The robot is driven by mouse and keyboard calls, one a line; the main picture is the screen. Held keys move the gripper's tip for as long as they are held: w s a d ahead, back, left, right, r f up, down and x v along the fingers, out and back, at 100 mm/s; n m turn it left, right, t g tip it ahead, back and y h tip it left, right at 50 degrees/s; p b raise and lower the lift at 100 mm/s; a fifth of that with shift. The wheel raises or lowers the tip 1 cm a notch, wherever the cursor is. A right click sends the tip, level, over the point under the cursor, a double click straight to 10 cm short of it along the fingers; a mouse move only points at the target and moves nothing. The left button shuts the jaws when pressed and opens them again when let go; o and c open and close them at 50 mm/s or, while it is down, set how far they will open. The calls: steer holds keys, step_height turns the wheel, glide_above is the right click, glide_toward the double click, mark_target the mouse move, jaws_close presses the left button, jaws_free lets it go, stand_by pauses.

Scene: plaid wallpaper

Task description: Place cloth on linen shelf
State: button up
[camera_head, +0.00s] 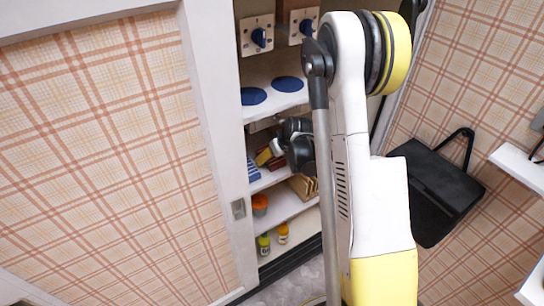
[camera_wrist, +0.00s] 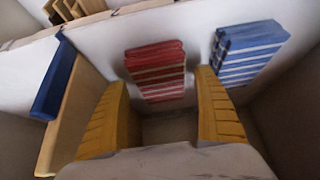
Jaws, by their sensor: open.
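A red cloth with pale stripes (camera_wrist: 155,72) lies folded on a white shelf surface (camera_wrist: 105,40) in the wrist view. A blue striped cloth (camera_wrist: 247,52) lies to its right, apart from it. My gripper (camera_wrist: 162,82) is open, its yellow fingers spread to either side of the red cloth's near end, with no clear contact. In the head view my gripper (camera_head: 268,156) reaches into the shelf unit. There the blue cloth (camera_head: 253,171) shows at the left of a middle shelf, and the red cloth is mostly hidden by the gripper.
Two blue discs (camera_head: 288,84) are on the shelf above. Below are a wooden rack (camera_head: 304,187), an orange container (camera_head: 260,203) and small jars (camera_head: 283,232). A blue piece with a wooden edge (camera_wrist: 55,82) is at the wrist view's left. A black bag (camera_head: 436,190) hangs right.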

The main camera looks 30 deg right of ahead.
steer(key=shift+p+v, duration=0.4)
steer(key=shift+v, duration=0.8)
steer(key=s+b, duration=0.2)
steer(key=s, duration=0.9)
steer(key=shift+s+d+f, duration=0.25)
steer(key=shift+f, duration=0.05)
steer(key=shift+c, duration=0.3)
